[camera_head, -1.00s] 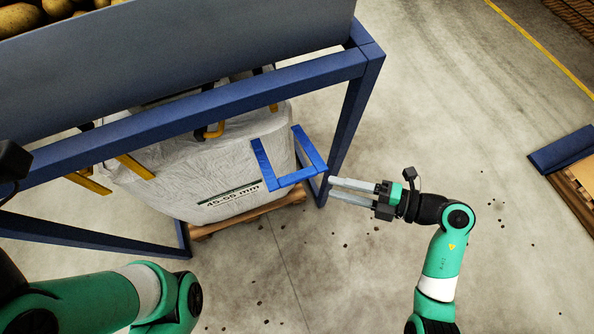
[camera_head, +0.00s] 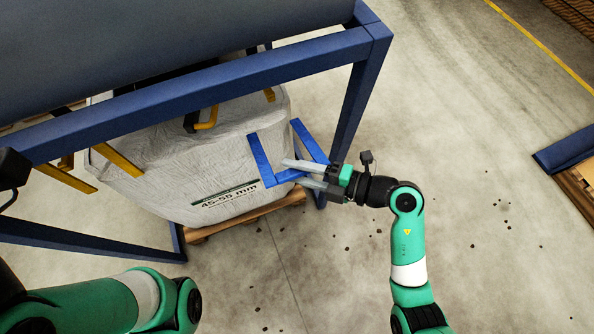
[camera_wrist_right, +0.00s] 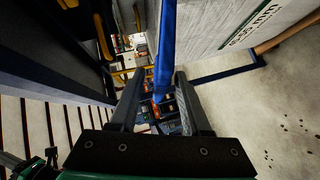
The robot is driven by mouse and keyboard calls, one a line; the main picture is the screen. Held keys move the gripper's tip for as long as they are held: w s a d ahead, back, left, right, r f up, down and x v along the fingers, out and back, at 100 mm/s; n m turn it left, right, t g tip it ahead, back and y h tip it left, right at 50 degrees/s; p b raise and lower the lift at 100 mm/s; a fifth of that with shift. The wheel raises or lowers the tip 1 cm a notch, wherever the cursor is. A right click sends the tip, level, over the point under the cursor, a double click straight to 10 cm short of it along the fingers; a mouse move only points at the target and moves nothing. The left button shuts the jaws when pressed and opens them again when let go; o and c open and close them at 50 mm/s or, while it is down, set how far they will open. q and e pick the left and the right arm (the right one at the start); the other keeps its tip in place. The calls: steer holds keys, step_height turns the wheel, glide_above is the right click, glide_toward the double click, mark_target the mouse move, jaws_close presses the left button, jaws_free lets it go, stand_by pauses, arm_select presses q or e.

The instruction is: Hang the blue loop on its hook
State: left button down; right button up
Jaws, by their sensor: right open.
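The blue loop (camera_head: 259,160) is a stiff U-shaped strap standing out from the right corner of the white bulk bag (camera_head: 165,190). My right gripper (camera_head: 292,172) is open at the loop's outer bar. In the right wrist view, the blue strap (camera_wrist_right: 165,50) runs between the two spread fingers (camera_wrist_right: 158,92); I cannot tell whether either finger touches it. A yellow hook (camera_head: 207,120) hangs under the blue frame above the bag, and another yellow piece (camera_head: 270,95) shows farther right. I cannot tell which hook belongs to the loop. My left gripper is not in view.
The blue frame beam (camera_head: 200,95) crosses above the bag, and a blue post (camera_head: 350,110) stands close behind my right gripper. More yellow bars (camera_head: 118,160) stick out at the left. The bag sits on a wooden pallet (camera_head: 245,218). Concrete floor at right is open.

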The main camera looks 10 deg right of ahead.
jaws_close()
stand_by(1.4)
